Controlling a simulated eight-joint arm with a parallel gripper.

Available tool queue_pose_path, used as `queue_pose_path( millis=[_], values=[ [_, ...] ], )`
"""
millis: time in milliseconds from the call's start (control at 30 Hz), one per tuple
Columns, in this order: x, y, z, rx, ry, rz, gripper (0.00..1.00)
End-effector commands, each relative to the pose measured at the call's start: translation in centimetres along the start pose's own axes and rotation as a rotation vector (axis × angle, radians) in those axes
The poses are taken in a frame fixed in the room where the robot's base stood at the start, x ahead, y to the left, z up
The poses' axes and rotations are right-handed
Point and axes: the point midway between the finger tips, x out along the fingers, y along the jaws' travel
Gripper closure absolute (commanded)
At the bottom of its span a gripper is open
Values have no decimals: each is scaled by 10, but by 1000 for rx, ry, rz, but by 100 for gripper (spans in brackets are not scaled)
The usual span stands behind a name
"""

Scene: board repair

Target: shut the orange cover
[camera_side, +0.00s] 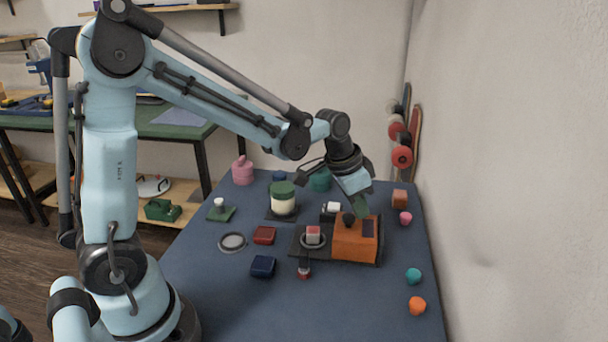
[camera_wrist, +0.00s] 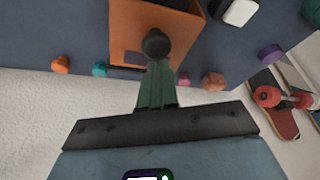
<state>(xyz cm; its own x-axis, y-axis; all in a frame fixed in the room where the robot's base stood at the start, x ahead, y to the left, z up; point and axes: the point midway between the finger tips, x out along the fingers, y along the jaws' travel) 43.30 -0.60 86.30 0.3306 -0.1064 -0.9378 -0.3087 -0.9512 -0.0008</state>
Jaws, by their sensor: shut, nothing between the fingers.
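The orange cover (camera_side: 355,243) is a box-like shape at the right end of a dark base plate (camera_side: 291,250). It carries a dark round knob (camera_side: 348,220) and a dark patch on top. Left of the cover, a grey ring with a red and white block (camera_side: 313,235) stands uncovered on the plate. My gripper (camera_side: 361,210), with green fingers, is shut and empty, pointing down just above the cover. In the wrist view the fingers (camera_wrist: 156,68) end right at the knob (camera_wrist: 156,43) on the orange cover (camera_wrist: 125,25); I cannot tell whether they touch it.
A cream jar with a green lid (camera_side: 283,200) and a white block (camera_side: 332,208) stand behind. A red box (camera_side: 264,235), a navy box (camera_side: 263,266) and a red-and-white piece (camera_side: 304,270) lie left and in front. Teal (camera_side: 413,276) and orange (camera_side: 417,306) pieces lie right. The front table is clear.

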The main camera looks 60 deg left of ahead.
Motion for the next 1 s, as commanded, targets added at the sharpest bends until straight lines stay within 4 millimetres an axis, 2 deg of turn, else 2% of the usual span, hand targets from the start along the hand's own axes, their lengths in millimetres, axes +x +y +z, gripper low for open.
queue_pose_path(
  millis=[267,367,600,700,1000],
  values=[
    [-1,-1,2,-1,0,0,100],
    [-5,-8,12,-4,-1,-2,100],
    [-23,-34,61,-7,-3,-1,100],
    [-28,-41,74,-5,-2,0,100],
    [-31,-46,86,1,-9,0,100]
  ],
)
